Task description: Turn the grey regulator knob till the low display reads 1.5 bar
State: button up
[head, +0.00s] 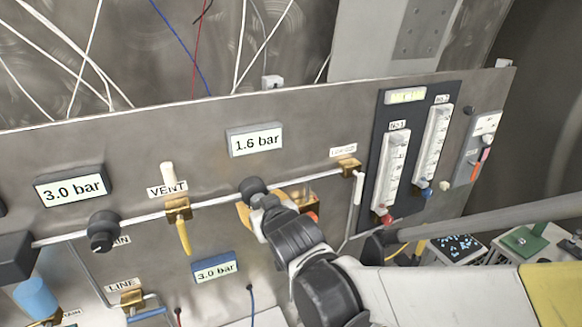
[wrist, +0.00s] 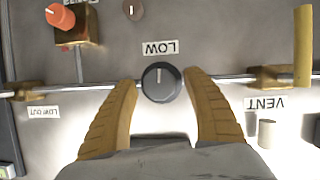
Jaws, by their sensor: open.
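The grey regulator knob (wrist: 161,82) is round and dark grey with a pale pointer line, next to an upside-down LOW label in the wrist view. My gripper (wrist: 160,79) is open, with one yellow finger on each side of the knob. Gaps show between the fingers and the knob. In the head view my gripper (head: 272,207) is at the panel, just below the low display (head: 256,140), which reads 1.6 bar. The knob (head: 254,187) shows partly there, above my gripper; my wrist hides the rest.
A display (head: 70,187) at left reads 3.0 bar, as does a smaller blue-framed one (head: 215,268) below. The yellow vent valve handle (head: 183,236) and another dark knob (head: 103,231) are left of my gripper. Flowmeters (head: 393,170) stand at right. A pipe (wrist: 228,79) crosses behind the knob.

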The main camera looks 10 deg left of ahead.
jog(key=c, duration=1.2)
jog(key=shift+s+f+n+h+b, duration=0.1)
jog(key=shift+n+h+b, duration=0.2)
jog(key=shift+n+b, duration=0.25)
jog(key=shift+t, duration=0.4)
jog(key=o, duration=1.2)
jog(key=v, duration=1.2)
jog(key=shift+r, duration=0.25)
